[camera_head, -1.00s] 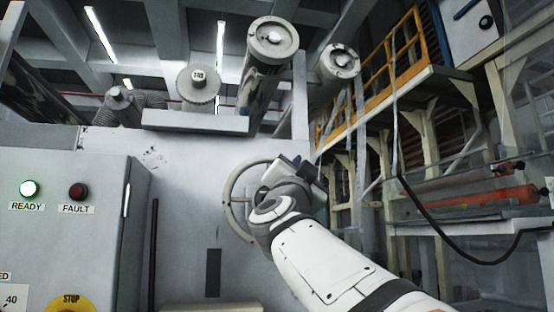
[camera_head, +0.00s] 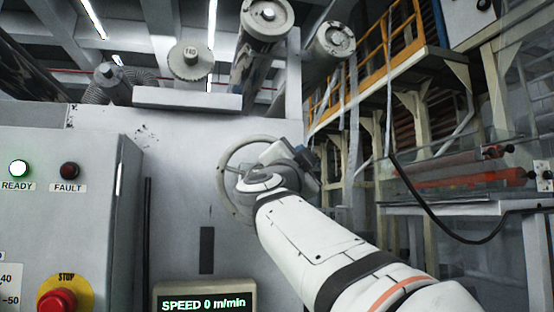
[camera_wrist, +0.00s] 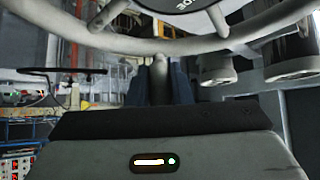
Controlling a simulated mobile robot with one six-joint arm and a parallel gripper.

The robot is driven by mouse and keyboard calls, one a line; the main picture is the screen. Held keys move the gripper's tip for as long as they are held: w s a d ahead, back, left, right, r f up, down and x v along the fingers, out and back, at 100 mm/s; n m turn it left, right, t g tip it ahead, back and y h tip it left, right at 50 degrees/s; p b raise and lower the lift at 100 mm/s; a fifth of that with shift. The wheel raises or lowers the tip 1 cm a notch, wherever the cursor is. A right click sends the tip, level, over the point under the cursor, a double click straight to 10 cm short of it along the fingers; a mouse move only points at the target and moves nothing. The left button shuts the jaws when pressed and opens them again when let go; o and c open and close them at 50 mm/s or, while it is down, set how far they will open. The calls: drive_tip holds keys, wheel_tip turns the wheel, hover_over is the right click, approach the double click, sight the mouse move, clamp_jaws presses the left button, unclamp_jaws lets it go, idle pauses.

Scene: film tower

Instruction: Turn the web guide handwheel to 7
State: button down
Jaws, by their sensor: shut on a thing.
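The handwheel is a grey ring (camera_head: 223,172) on the pale machine panel, partly hidden behind my arm. In the wrist view its rim (camera_wrist: 100,40) crosses the top, with spokes and a dark hub plate (camera_wrist: 180,4) bearing cut-off lettering. My gripper (camera_head: 303,160) is at the wheel's upper right side in the head view. In the wrist view my gripper (camera_wrist: 160,82) has its blue fingers shut on a grey handle peg (camera_wrist: 159,66) at the rim. No number scale or pointer for the wheel can be read.
A grey cabinet (camera_head: 100,220) with a lit READY lamp (camera_head: 19,168), a dark FAULT lamp (camera_head: 70,171) and a red stop button (camera_head: 58,301) stands left. A display (camera_head: 205,303) reads SPEED 0 m/min. Rollers (camera_head: 266,18) are above; a table (camera_head: 450,205) is right.

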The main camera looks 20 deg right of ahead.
drive_tip(key=c, duration=1.3)
unclamp_jaws()
drive_tip(key=shift+s+r, duration=0.15)
drive_tip(key=shift+s, duration=0.15)
drive_tip(key=shift+c, duration=0.2)
drive_tip(key=shift+o, duration=0.2)
drive_tip(key=shift+w, duration=0.15)
drive_tip(key=b+v, duration=0.3)
drive_tip(key=v, duration=0.5)
drive_tip(key=shift+w, duration=0.1)
